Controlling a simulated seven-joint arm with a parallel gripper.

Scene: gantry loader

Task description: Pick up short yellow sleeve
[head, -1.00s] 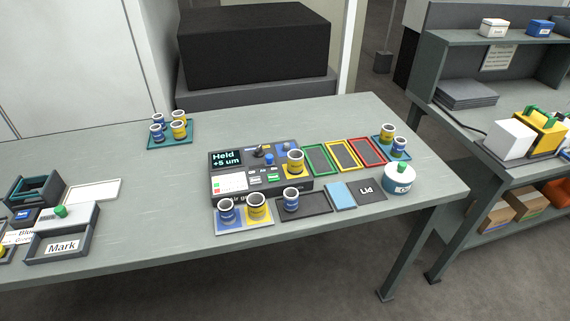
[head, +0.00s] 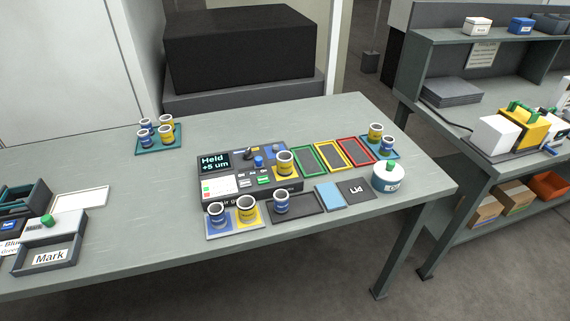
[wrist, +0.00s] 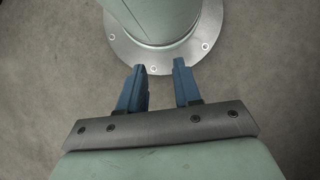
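Several yellow sleeves stand upright on the table in the head view. One yellow sleeve (head: 285,164) is on the right of the gauge unit, and another yellow sleeve (head: 247,209) is on a yellow pad in front of it. A yellow sleeve (head: 375,132) stands on the right teal tray (head: 395,155). Two more, a front yellow sleeve (head: 165,134) and a back yellow sleeve (head: 167,121), stand on the left teal tray (head: 150,151). I cannot tell surely which is the short one. My gripper (wrist: 159,76) is open and empty above bare floor and my own base.
The gauge unit (head: 214,187) reads "Held +5 um". Blue sleeves (head: 216,213) stand near the yellow ones. Green, yellow and red framed trays (head: 342,153), a white round pot (head: 389,178) and a Mark bin (head: 47,258) are also on the table. The table's left middle is clear.

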